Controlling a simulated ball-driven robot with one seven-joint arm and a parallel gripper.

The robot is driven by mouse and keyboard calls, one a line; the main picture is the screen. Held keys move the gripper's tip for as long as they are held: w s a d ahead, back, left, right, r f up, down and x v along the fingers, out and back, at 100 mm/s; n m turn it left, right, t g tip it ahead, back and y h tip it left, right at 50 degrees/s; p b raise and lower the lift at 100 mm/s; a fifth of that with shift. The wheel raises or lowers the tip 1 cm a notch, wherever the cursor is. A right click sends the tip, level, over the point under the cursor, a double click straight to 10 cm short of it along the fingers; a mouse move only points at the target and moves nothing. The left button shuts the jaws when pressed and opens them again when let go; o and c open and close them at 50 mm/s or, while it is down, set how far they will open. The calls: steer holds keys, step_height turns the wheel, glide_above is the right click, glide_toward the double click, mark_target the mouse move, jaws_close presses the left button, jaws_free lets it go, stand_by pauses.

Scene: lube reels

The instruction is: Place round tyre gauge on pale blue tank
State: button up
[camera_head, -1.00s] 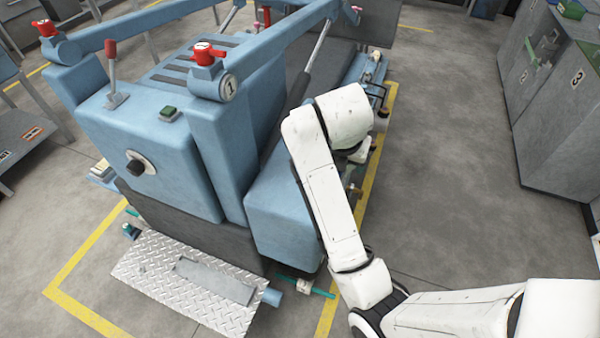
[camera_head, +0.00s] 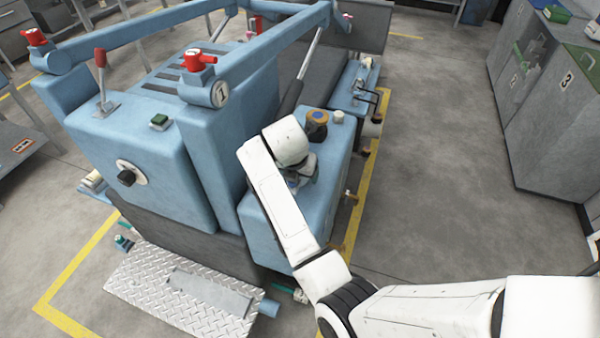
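The pale blue tank (camera_head: 335,165) is the long box along the right side of the blue machine. A round orange-and-dark object (camera_head: 317,118) is on its top near the far end; it may be the round tyre gauge, but it is too small to be sure. A small pale cap (camera_head: 338,116) is beside it. My gripper (camera_head: 296,184) is low over the tank's top, nearer than the round object and apart from it in the picture. My white arm covers most of the gripper, so its fingers and anything between them cannot be made out.
The machine's tall blue body (camera_head: 150,160) and lift arm (camera_head: 270,60) rise left of the tank. A diamond-plate step (camera_head: 180,285) is in front. Grey cabinets (camera_head: 545,110) stand at the right, with clear floor (camera_head: 435,170) between.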

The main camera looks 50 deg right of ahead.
steer(key=shift+f, duration=0.25)
steer(key=o, duration=1.3)
steer(key=shift+f, duration=0.15)
steer(key=v, duration=1.2)
